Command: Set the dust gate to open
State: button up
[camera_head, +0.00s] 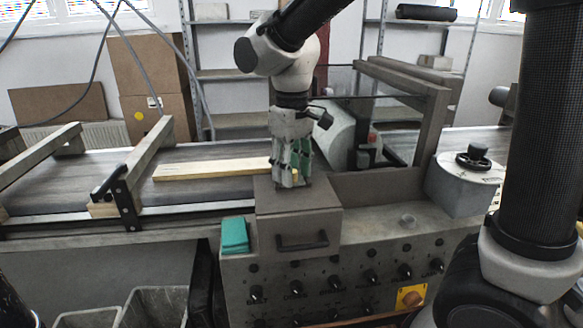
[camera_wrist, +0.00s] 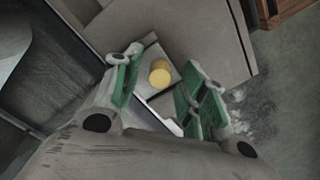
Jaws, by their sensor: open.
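My gripper (camera_head: 292,178) points down just above or behind the top of a grey box (camera_head: 298,197) on the machine's front. In the wrist view my gripper (camera_wrist: 160,80) is open, with green pads on both fingers. A round yellow knob (camera_wrist: 160,73) lies between the fingers, beside a pale strip and a dark slot. It may be the dust gate's knob; no label shows. I cannot tell whether the fingers touch it. In the head view my gripper hides the knob, and the gate's position is unclear.
A wooden board (camera_head: 212,170) lies on the conveyor (camera_head: 70,178). A teal block (camera_head: 234,235) sits left of the box. A handwheel (camera_head: 472,162) stands at right. Several dark knobs line the front panel (camera_head: 330,270). A wooden frame (camera_head: 432,125) stands right of my gripper.

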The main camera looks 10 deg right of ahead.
aim_at(296, 196)
grip_shut()
jog(key=shift+s, duration=2.4)
grip_release()
jog(key=shift+s, duration=0.1)
notch_tip(296, 196, up, 12)
